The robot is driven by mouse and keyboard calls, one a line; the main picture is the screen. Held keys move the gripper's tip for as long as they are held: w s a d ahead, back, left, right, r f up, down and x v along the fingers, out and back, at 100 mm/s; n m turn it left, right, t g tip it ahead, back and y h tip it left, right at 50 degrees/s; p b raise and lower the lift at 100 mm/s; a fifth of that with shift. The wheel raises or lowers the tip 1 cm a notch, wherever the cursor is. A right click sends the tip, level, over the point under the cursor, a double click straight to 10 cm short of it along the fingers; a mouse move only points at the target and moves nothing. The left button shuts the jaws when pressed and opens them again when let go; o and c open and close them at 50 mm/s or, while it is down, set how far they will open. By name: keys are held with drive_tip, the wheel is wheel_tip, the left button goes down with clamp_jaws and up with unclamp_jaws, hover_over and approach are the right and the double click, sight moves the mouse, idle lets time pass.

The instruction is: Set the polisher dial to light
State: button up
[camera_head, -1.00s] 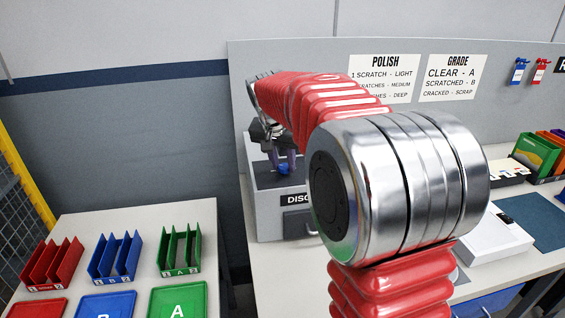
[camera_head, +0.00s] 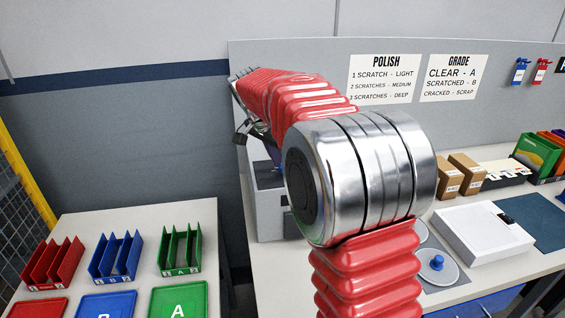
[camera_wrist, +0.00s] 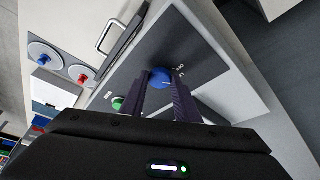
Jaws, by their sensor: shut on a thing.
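The polisher is a grey box (camera_head: 268,212) on the bench, partly hidden behind my arm in the head view. Its dark top panel (camera_wrist: 188,42) fills much of the wrist view. The dial is a round blue knob (camera_wrist: 160,76) on that panel, with small white lettering beside it that is too small to read. My gripper (camera_wrist: 161,88) is shut on the dial, one dark finger on each side. Which mark the dial points to I cannot tell.
A green button (camera_wrist: 117,103) sits beside the dial. Discs with a blue knob (camera_wrist: 42,57) and a red knob (camera_wrist: 78,73) lie nearby. A white flat box (camera_head: 482,235) and brown cartons (camera_head: 458,175) stand on the bench. A polish sign (camera_head: 384,79) hangs behind.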

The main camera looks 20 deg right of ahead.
drive_tip(key=shift+w+a+m+g, duration=0.15)
drive_tip(key=shift+m+g, duration=0.25)
drive_tip(key=shift+m, duration=0.8)
drive_tip(key=shift+r, duration=0.1)
drive_tip(key=o, duration=1)
drive_tip(key=shift+o, duration=0.2)
drive_tip(key=w+v, duration=0.1)
drive_tip(key=v, duration=1.2)
drive_tip(key=shift+s+a+r, duration=0.2)
drive_tip(key=shift+s+a, duration=0.15)
drive_tip(key=shift+s, duration=0.05)
drive_tip(key=shift+h, duration=0.3)
